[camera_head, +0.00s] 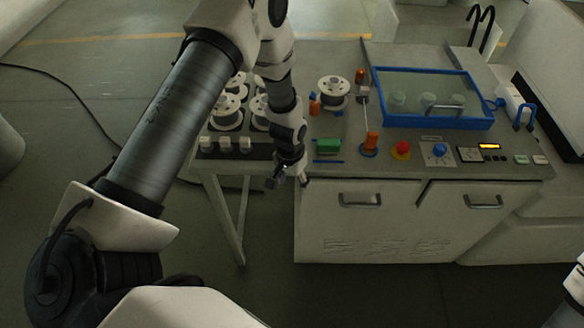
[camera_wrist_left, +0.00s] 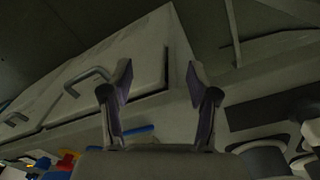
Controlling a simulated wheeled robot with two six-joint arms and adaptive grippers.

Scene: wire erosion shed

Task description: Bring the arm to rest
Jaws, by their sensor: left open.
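My left arm comes in from the left in the head view and bends down in front of the machine. My left gripper (camera_head: 289,181) points downward at the front left corner of the machine cabinet (camera_head: 400,225). It is open and nothing shows between its fingers. In the left wrist view the two fingers (camera_wrist_left: 158,85) stand apart, with the cabinet front (camera_wrist_left: 145,60) and its handles beyond them. Whether the fingers touch the cabinet I cannot tell. Only a small part of my right arm shows at the lower right edge of the head view; its gripper is out of frame.
A side table (camera_head: 238,160) with wire spools (camera_head: 226,112) stands left of the cabinet. A green block (camera_head: 327,146), a red button (camera_head: 401,149) and a blue-framed tank (camera_head: 430,124) are on top. The floor (camera_head: 225,290) in front is clear.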

